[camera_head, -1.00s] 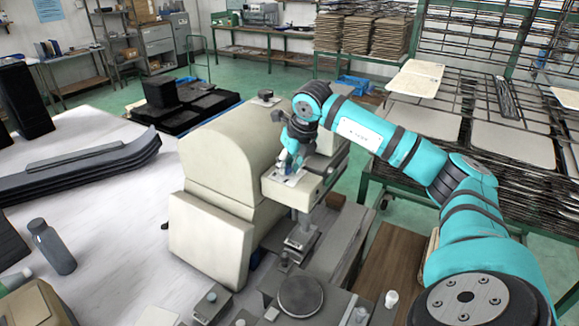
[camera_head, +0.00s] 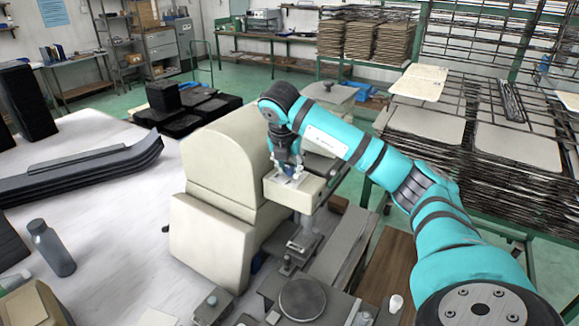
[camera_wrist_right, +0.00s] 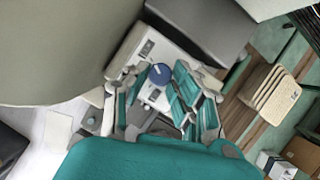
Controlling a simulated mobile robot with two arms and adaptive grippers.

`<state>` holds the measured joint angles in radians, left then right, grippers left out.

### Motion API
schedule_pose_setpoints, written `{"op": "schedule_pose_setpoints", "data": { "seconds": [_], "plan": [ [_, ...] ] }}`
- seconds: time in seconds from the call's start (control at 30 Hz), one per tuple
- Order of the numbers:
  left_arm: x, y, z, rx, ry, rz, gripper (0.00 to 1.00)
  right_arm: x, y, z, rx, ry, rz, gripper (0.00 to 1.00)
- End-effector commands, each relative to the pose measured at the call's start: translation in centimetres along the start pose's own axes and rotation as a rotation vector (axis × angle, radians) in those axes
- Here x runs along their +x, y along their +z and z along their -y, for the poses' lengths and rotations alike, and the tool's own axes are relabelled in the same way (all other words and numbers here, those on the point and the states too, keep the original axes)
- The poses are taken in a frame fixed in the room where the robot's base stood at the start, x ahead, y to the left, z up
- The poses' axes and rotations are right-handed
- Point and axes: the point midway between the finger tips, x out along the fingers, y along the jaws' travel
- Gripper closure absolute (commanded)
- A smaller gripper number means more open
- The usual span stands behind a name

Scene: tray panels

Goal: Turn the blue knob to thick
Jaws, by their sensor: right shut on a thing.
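The blue knob (camera_wrist_right: 160,74) is on top of the cream machine's small head, beside a pale label plate, in the right wrist view. My right gripper (camera_wrist_right: 158,84) has its fingers on both sides of the knob and is shut on it. In the head view my right gripper (camera_head: 288,170) points down onto the machine's head (camera_head: 300,192), and its fingers hide the knob. The wording on the label is too small to read. My left gripper is not in view.
The cream machine housing (camera_head: 226,160) stands close to the left of my right gripper. A round grey plate (camera_head: 301,299) lies in front. A grey bottle (camera_head: 52,248) stands on the white table at left. Wire racks with panels (camera_head: 515,145) stand at right.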

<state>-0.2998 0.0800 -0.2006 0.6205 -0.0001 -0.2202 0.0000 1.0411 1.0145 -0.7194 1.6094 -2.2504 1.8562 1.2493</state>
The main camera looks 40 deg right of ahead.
Motion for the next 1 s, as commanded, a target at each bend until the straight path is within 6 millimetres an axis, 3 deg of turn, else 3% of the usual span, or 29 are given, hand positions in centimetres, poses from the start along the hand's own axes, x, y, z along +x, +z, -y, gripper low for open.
{"op": "schedule_pose_setpoints", "data": {
  "seconds": [0.73,0.77,0.9,1.0],
  "plan": [
    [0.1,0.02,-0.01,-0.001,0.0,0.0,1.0,0.06,-0.06,-0.06,0.076,-0.033,-0.002,1.0],
    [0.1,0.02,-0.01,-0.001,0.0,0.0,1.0,0.06,-0.06,-0.06,0.075,-0.033,-0.002,0.72],
    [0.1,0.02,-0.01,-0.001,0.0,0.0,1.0,0.05,-0.05,-0.06,0.075,-0.032,-0.002,0.53],
    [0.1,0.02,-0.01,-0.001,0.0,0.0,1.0,0.04,-0.03,-0.06,0.075,-0.032,-0.001,0.53]
  ]
}}
